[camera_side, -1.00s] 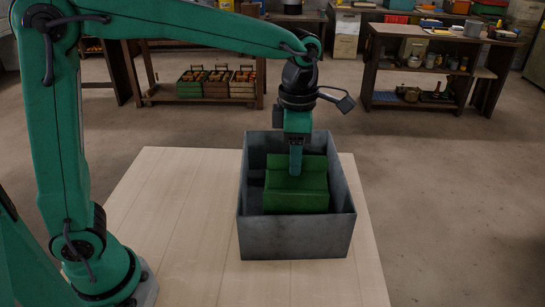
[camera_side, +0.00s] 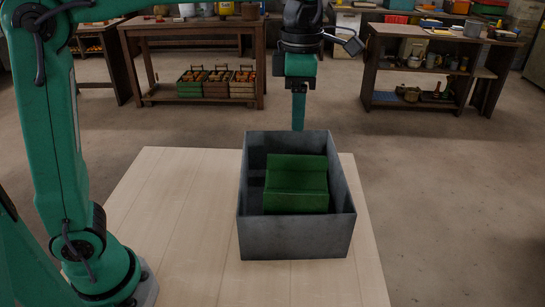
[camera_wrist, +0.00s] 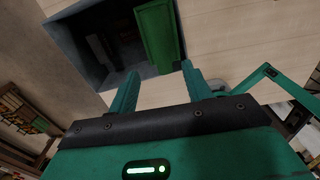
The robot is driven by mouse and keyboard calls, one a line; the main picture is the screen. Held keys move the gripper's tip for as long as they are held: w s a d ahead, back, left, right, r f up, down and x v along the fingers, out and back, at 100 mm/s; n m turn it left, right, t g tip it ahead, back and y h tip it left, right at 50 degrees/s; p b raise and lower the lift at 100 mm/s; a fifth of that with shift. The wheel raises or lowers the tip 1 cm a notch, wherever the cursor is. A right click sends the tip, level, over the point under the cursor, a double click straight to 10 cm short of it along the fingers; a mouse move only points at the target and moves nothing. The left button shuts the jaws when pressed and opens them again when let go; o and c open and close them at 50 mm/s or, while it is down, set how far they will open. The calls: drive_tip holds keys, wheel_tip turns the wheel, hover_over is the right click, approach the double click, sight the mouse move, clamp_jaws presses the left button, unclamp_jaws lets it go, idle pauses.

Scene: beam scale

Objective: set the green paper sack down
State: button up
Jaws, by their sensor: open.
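The green paper sack (camera_side: 296,187) lies inside a grey open-topped metal box (camera_side: 294,235) on the table. In the wrist view, the sack (camera_wrist: 159,36) shows near the top, inside the grey box (camera_wrist: 92,72). My gripper (camera_side: 298,128) is above the box's far part, clear of the sack and pointing down. In the wrist view, my gripper's two teal fingers (camera_wrist: 160,78) stand apart with nothing between them. The sack's underside is hidden by the box walls.
The box stands on a pale wooden table (camera_side: 180,220), bare to the left of it. Behind are a wooden bench (camera_side: 195,93) with crates of produce and a shelf unit (camera_side: 425,75) with pots, both away from the table.

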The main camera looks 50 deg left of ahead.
drive_tip(key=shift+r, duration=1.3)
drive_tip(key=s+a+f+m+t, duration=0.2)
drive_tip(key=s+a+f+m, duration=0.3)
drive_tip(key=m, duration=0.8)
drive_tip(key=s+a+f+m+t, duration=0.3)
drive_tip(key=s+a+f+m, duration=0.3)
drive_tip(key=s+m, duration=0.5)
drive_tip(key=shift+s+a+f+m+t, duration=0.3)
drive_tip(key=shift+a+m, duration=0.45)
drive_tip(key=shift+m, duration=0.75)
drive_tip(key=shift+r, duration=0.1)
